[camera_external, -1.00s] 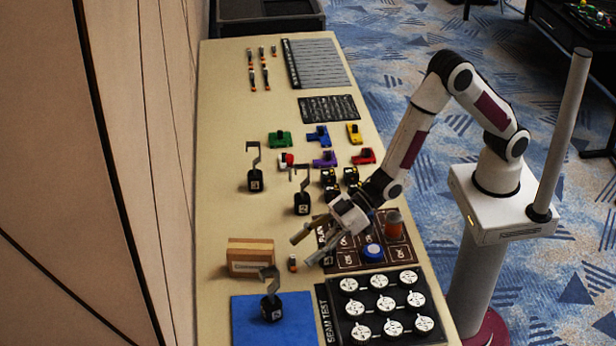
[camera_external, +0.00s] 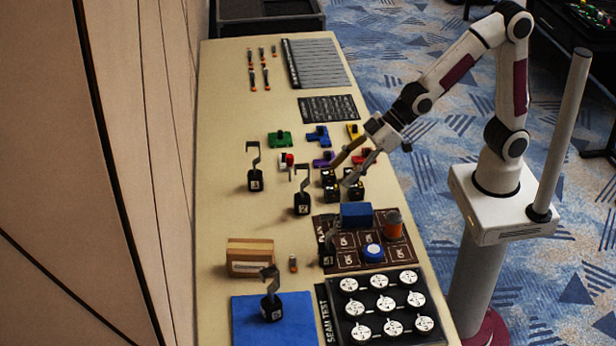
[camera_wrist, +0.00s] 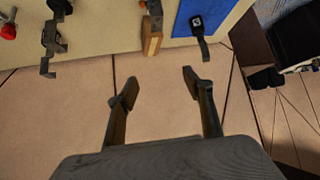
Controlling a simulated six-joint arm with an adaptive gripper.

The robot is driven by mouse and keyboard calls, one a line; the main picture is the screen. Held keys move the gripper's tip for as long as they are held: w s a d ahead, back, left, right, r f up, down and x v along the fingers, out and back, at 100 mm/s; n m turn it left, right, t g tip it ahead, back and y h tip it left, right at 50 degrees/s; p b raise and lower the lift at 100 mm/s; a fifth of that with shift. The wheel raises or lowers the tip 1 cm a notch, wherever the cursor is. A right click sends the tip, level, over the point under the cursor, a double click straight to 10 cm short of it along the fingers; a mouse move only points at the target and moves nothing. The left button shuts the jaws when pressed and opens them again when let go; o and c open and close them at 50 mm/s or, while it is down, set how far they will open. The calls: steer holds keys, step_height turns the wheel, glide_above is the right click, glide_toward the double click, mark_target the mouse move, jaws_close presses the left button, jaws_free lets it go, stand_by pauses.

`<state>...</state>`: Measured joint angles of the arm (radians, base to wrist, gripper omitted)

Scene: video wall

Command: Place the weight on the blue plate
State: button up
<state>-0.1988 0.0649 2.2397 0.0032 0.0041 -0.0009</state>
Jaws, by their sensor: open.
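A blue plate (camera_external: 243,328) lies at the table's near end, and a black hooked weight (camera_external: 271,308) stands upright on it. Both also show at the top of the wrist view: the plate (camera_wrist: 228,8) and its weight (camera_wrist: 197,27). Other black hooked weights stand off the plate: one farther back (camera_external: 255,180), one nearer the middle (camera_external: 302,205), and one by the brown board's left edge (camera_external: 327,256). My gripper (camera_external: 341,174) is open and empty, right of the middle weight and clear of the plate. Its spread fingers (camera_wrist: 158,86) show in the wrist view.
A wooden block (camera_external: 250,257) stands just behind the plate. A black tray of white discs (camera_external: 375,315) sits right of the plate. The table's left strip is mostly clear.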

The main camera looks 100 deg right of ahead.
steer(key=s+d+r+g, duration=0.1)
steer(key=s+d, duration=0.2)
steer(key=s, duration=0.7)
steer(key=s+d+r+m+g+h, duration=0.1)
steer(key=s+d, duration=0.3)
steer(key=s, duration=0.6)
steer(key=s+d+r+m+g, duration=0.1)
steer(key=s+d+r, duration=0.1)
steer(key=s, duration=0.8)
steer(key=shift+s+d+g+h, duration=0.15)
steer(key=shift+d+g+h, duration=0.25)
steer(key=shift+d, duration=0.4)
